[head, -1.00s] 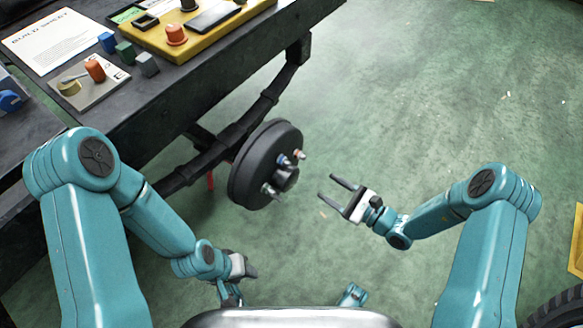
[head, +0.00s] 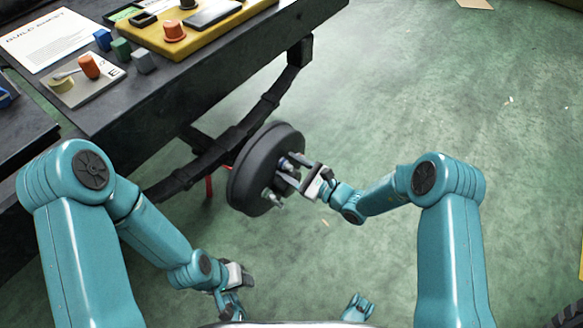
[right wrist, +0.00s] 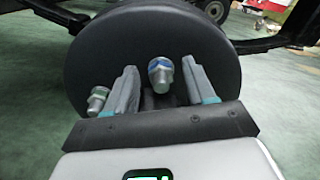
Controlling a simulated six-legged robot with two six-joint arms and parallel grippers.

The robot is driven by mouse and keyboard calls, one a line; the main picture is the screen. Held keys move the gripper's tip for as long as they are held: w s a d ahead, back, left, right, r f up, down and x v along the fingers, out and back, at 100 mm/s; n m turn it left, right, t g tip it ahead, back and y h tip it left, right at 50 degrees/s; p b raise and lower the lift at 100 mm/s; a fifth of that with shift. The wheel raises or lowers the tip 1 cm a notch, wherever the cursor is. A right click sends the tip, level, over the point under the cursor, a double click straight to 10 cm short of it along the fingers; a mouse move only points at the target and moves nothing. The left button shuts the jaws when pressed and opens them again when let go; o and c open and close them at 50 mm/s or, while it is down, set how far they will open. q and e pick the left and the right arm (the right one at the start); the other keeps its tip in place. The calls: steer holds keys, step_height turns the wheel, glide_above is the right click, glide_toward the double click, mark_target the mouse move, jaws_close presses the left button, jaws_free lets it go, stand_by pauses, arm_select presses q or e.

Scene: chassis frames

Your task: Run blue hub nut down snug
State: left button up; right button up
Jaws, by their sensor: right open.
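The blue hub nut (right wrist: 160,72) sits on a stud on the face of the dark wheel hub (head: 255,172). In the right wrist view it shows between the two fingers, a little toward the upper side, with a bare metal end. It is partly covered in the head view (head: 286,163). My right gripper (head: 287,172) is open at the hub face, its fingers (right wrist: 159,72) pointing at the hub; I cannot tell if they touch the nut.
The hub hangs on a dark axle beam (head: 215,150) beside the dark bench (head: 165,105). On the bench are a yellow tray (head: 208,38), a grey plate (head: 92,90) and small coloured blocks. The green floor (head: 430,90) to the right is open.

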jaws_close()
steer(key=shift+m, duration=0.3)
steer(key=m+p, duration=0.1)
steer(key=m, duration=0.1)
steer(key=shift+m, duration=0.3)
steer(key=m+p, duration=0.2)
steer(key=m, duration=0.2)
steer(key=shift+w+d+m, duration=0.1)
steer(key=shift+d+m, duration=0.05)
steer(key=shift+m, duration=0.15)
steer(key=m, duration=0.3)
steer(key=shift+w+d+f+m+p, duration=0.1)
steer(key=shift+m+p, duration=0.2)
steer(key=shift+p, duration=0.05)
steer(key=m, duration=0.3)
steer(key=shift+f+m, duration=0.1)
steer(key=shift+m, duration=0.3)
steer(key=m, duration=0.6)
steer(key=shift+f+m+p, duration=0.2)
steer(key=shift+m+p, duration=0.1)
steer(key=shift+p, duration=0.1)
